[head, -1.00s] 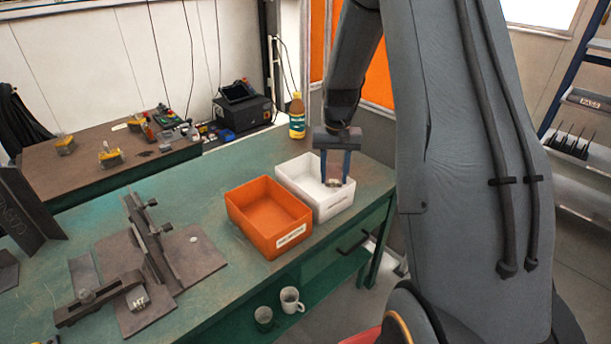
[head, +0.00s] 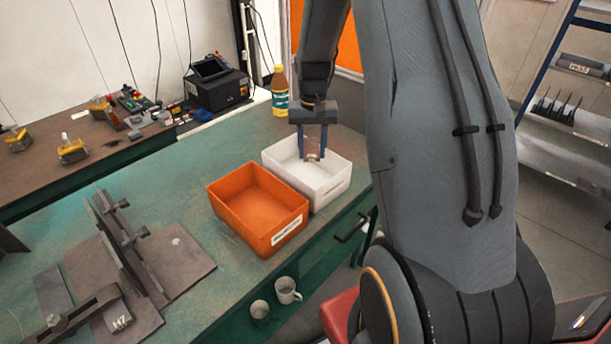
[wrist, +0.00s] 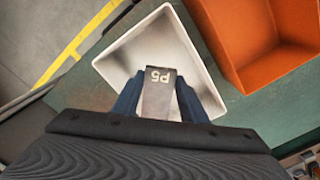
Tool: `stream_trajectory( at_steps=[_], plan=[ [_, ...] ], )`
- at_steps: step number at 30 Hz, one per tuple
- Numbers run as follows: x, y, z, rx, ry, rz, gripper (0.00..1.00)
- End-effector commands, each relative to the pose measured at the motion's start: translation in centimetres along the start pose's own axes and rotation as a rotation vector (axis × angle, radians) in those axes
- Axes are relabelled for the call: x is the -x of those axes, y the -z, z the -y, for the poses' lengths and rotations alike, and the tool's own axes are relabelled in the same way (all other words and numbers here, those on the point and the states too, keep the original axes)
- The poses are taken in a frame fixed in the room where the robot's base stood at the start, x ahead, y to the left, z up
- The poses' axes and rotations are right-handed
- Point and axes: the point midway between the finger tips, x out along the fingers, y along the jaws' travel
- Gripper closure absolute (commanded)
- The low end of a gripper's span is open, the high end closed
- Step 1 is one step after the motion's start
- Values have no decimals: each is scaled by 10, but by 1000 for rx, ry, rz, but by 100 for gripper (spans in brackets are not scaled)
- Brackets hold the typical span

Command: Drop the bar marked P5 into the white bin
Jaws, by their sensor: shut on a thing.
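My gripper (head: 312,155) is above the white bin (head: 337,186), with its fingers pointing down over the bin's opening. It is shut on a bar marked P5 (wrist: 157,92), whose label reads clearly in the wrist view. In the head view only a small part of the bar shows between the fingers. The white bin also shows in the wrist view (wrist: 113,66), behind and around the bar. Whether the bar's lower end is below the rim cannot be told.
An orange bin (head: 237,222) stands right beside the white bin.

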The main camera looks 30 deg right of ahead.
Motion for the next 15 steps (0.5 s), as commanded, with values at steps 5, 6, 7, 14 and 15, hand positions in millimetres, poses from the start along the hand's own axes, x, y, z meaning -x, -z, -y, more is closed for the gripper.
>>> stream_trajectory(
  at_steps=[5,6,7,14,15],
  plan=[
    [-18,1,-1,-2,0,-2,82],
    [-19,1,-1,-2,0,-2,82],
    [-20,1,-1,-2,0,-2,82],
    [-20,1,-1,-2,0,-2,82],
    [-20,1,-1,-2,0,-2,82]
  ],
)
